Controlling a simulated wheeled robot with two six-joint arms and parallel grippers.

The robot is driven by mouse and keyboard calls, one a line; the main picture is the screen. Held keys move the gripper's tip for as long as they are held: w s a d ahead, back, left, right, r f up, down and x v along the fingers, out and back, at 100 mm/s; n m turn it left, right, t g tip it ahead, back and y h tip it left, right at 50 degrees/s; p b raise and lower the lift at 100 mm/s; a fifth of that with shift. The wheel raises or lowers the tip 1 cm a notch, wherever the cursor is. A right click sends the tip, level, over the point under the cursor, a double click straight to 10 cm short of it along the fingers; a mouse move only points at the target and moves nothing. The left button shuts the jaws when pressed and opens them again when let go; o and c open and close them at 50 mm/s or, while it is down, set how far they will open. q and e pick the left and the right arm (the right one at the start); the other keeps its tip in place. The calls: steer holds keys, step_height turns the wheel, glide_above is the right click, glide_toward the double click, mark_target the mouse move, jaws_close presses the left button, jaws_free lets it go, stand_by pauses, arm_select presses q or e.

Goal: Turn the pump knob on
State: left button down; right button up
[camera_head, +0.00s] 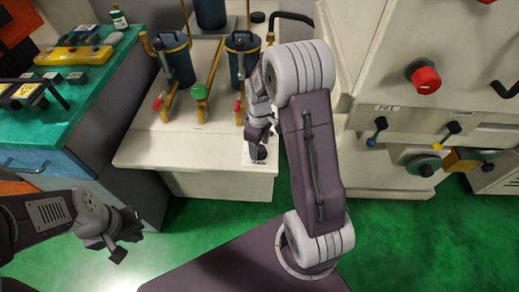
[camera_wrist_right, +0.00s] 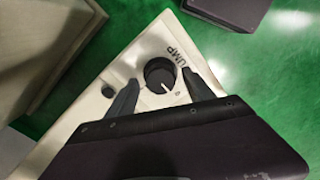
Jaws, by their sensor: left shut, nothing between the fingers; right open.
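The pump knob (camera_wrist_right: 160,76) is a round black dial with a white pointer line, on a cream panel with the label "PUMP" (camera_wrist_right: 183,59). Its pointer aims to the lower right in the right wrist view. My right gripper (camera_wrist_right: 160,74) is open, with one dark finger on each side of the knob. A gap shows beside the knob; I cannot tell whether either finger touches it. In the head view my right gripper (camera_head: 259,143) is over the front edge of the cream bench and largely covers the knob. My left gripper (camera_head: 126,248) is shut and empty at lower left.
At right a cream machine has a red knob (camera_head: 425,78) and small valves. A teal-topped bench (camera_head: 90,95) stands left. Green floor is open in front.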

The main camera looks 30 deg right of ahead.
steer(key=shift+f, duration=0.4)
jaws_close()
steer(key=shift+r+m+p, duration=0.25)
steer(key=shift+m+p, duration=1.1)
steer(key=shift+m, duration=0.15)
steer(key=m+p, duration=0.3)
steer(key=m, duration=0.2)
steer(key=m+p, duration=0.3)
steer(key=m, duration=0.2)
steer(key=shift+f+m, duration=0.1)
steer(key=shift+m, duration=0.3)
steer(key=shift+w+m+p, duration=0.1)
steer(key=shift+m+p, duration=0.75)
steer(key=shift+m, duration=1.15)
steer(key=shift+f, duration=0.1)
